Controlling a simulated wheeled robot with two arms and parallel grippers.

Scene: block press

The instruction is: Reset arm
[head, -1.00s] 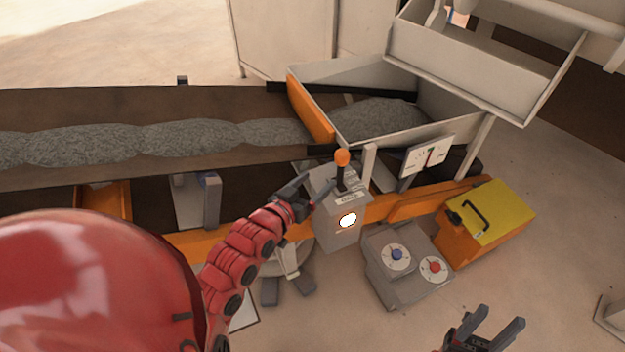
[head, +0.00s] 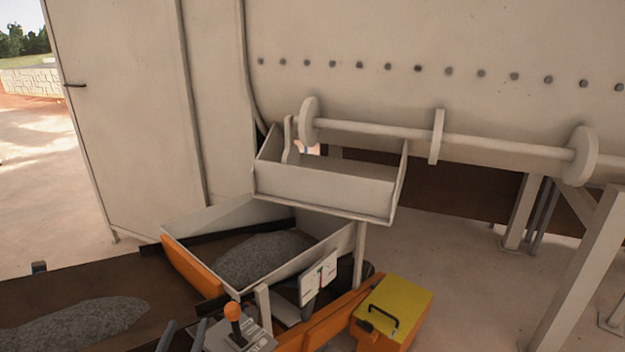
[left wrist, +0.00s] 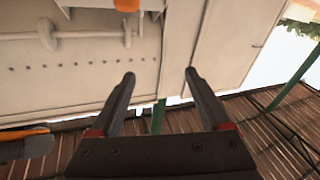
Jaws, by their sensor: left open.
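My left gripper (head: 183,328) shows only by its two fingertips at the bottom edge of the head view. It is open, with the fingers pointing up, close left of the lever with the orange knob (head: 233,311). In the left wrist view the open gripper (left wrist: 159,75) has nothing between its fingers. The lever stands on a grey control box (head: 255,340), cut off by the bottom edge. The fingers look apart from the lever. My right gripper is out of view.
A gravel heap (head: 262,258) lies in the hopper (head: 335,245), under an empty-looking trough (head: 325,190). More gravel (head: 85,322) lies on the conveyor belt (head: 30,290). A white gauge (head: 318,279) and a yellow-topped case (head: 395,308) stand right of the lever.

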